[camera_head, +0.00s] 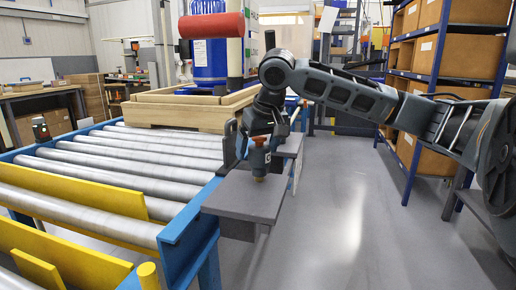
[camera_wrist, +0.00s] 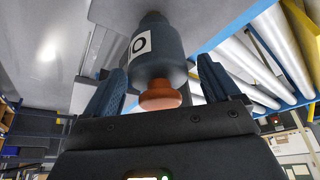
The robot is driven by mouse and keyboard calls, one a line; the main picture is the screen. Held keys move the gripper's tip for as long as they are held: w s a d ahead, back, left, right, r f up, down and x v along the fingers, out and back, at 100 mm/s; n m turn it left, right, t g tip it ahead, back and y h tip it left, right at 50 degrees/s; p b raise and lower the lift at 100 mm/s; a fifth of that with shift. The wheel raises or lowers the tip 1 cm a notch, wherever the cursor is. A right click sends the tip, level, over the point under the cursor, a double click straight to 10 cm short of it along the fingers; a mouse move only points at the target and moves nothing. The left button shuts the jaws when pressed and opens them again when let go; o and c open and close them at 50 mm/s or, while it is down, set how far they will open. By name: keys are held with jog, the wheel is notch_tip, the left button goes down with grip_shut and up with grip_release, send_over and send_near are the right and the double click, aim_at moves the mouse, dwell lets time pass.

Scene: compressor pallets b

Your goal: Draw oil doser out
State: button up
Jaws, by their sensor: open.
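In the wrist view the doser (camera_wrist: 158,55) shows a dark grey body, a white label with a dark ring, and an orange knob towards me. My gripper (camera_head: 262,138) is just above the doser. In the wrist view my gripper's (camera_wrist: 160,72) blue ribbed fingers are open, one on each side of the doser, with visible gaps.
The roller conveyor (camera_head: 135,163) with its blue frame lies on the left, bearing a wooden pallet frame (camera_head: 175,112). A red cylinder (camera_head: 211,25) hangs above it. A blue shelf rack with cardboard boxes (camera_head: 467,52) stands at the right. The grey floor (camera_head: 345,215) between is clear.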

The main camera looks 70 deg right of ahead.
jog(key=shift+f, duration=0.1)
jog(key=shift+c, duration=0.3)
jog(key=c, duration=1.1)
jog(key=shift+r+p, duration=0.7)
jog(key=shift+p, duration=0.05)
dwell(0.4)
